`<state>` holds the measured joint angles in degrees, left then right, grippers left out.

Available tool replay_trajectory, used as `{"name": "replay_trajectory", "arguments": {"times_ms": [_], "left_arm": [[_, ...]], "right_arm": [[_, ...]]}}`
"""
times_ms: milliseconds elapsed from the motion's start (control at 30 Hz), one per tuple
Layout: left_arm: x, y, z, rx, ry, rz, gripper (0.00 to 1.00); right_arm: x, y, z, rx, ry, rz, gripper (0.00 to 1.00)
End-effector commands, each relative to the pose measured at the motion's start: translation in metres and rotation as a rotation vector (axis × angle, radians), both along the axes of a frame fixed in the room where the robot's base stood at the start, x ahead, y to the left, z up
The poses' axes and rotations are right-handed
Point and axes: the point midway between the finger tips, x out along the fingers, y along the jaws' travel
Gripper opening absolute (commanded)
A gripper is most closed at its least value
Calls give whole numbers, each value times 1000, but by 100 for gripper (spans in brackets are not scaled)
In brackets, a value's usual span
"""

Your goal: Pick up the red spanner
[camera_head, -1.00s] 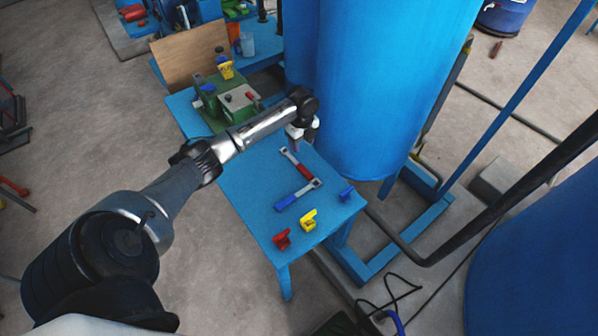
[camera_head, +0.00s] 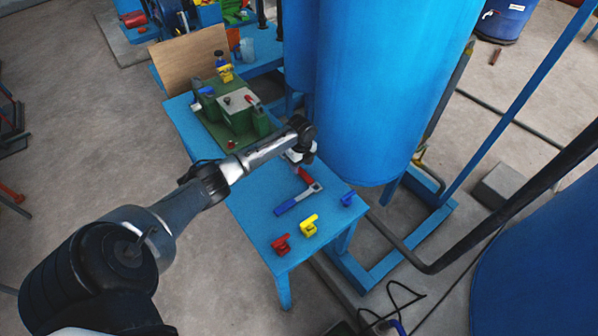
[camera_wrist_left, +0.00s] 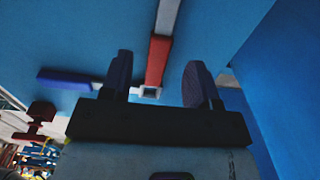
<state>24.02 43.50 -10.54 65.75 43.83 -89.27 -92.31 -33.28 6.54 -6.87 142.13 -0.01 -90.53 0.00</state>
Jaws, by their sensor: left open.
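The red spanner (camera_head: 306,174) lies on the blue table, its far end hidden under my left gripper in the head view. In the left wrist view the red handle (camera_wrist_left: 157,60) runs between the two fingers, with its end near them. My left gripper (camera_wrist_left: 158,82) is open, with nothing held. In the head view the left gripper (camera_head: 299,157) is over the spanner's far part. I cannot tell the exact height of the fingers above the table. My right gripper is not in view.
A blue-handled spanner (camera_head: 298,199) lies close to the red one, near its handle end. Red (camera_head: 281,244), yellow (camera_head: 308,225) and blue (camera_head: 347,199) small parts sit near the front edge. A green machine (camera_head: 236,113) stands behind. A large blue tank (camera_head: 375,90) rises at the right.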

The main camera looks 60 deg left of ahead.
Motion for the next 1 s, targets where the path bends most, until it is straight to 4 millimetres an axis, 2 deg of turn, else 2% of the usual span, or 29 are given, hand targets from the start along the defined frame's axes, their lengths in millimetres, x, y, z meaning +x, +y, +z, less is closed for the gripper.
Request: {"name": "replay_trajectory", "arguments": {"times_ms": [33,200,467,1000], "left_arm": [[0,0,-12,-1,2,2,55],[0,0,-30,-1,1,2,55],[0,1,-31,0,0,1,55],[0,1,-31,0,0,1,4]], "right_arm": [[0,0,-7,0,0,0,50],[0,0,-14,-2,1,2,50],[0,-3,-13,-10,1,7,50],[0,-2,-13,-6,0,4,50]]}}
